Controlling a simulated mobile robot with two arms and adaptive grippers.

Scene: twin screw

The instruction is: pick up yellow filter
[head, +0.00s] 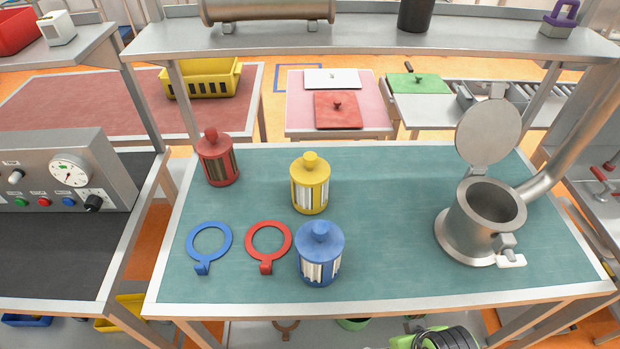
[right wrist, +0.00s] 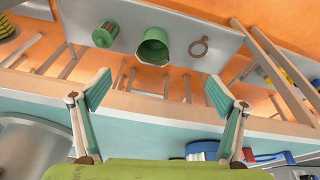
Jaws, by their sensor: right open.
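The yellow filter (head: 310,188) stands upright near the middle of the teal table in the head view, with a round knob on top and pale pleated sides. I cannot make it out in the right wrist view. My right gripper (right wrist: 158,92) is open and empty in the right wrist view, its two fingers spread wide near the table's front edge. In the head view only a green and black part of my right arm shows at the bottom edge. My left gripper is not in view.
The blue filter (head: 319,258) stands just in front of the yellow one; the red filter (head: 217,160) stands back left. Blue (head: 208,243) and red (head: 268,242) rings lie left. A metal housing (head: 470,235) with raised lid stands right. Table between is clear.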

